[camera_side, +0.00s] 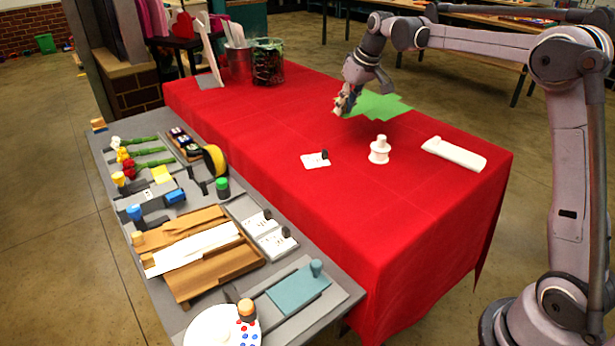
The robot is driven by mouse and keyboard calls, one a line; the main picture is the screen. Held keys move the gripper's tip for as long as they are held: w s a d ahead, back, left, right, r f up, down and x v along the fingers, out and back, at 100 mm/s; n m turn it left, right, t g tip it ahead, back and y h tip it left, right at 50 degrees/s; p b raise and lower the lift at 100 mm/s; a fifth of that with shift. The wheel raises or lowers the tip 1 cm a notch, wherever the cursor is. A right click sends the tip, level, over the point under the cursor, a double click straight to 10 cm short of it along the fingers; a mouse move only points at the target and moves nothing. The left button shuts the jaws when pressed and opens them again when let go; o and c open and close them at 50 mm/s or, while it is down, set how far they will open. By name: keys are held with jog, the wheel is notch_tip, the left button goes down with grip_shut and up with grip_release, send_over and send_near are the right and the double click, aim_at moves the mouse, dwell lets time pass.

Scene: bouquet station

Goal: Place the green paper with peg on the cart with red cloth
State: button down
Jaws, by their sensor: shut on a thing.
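The green paper (382,104) is at the far right part of the cart with red cloth (345,190). It looks flat, and I cannot tell whether it touches the cloth or is just above it. My gripper (342,104) is at the paper's left end and is shut on it. The peg is hidden by my gripper's fingers.
On the red cloth are a white card with a dark peg (317,160), a white stacked piece (379,150) and a white roll (454,154). A metal bucket (240,64) and a dark glass container (268,62) stand behind. A grey side table (215,190) holds flowers and trays.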

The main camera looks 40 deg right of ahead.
jog(key=s+d+r, duration=0.1)
jog(key=s+d, duration=0.3)
jog(key=d, duration=1)
jog(key=w+a+f, duration=0.4)
jog(key=w+a, duration=0.1)
jog(key=w+a+f, duration=0.2)
jog(key=w, duration=0.1)
jog(key=shift+w+a+f, duration=0.1)
jog(key=shift+a+f, duration=0.1)
jog(key=shift+a, duration=0.2)
jog(key=shift+f, duration=2.15)
jog(key=c, duration=1.2)
grip_release()
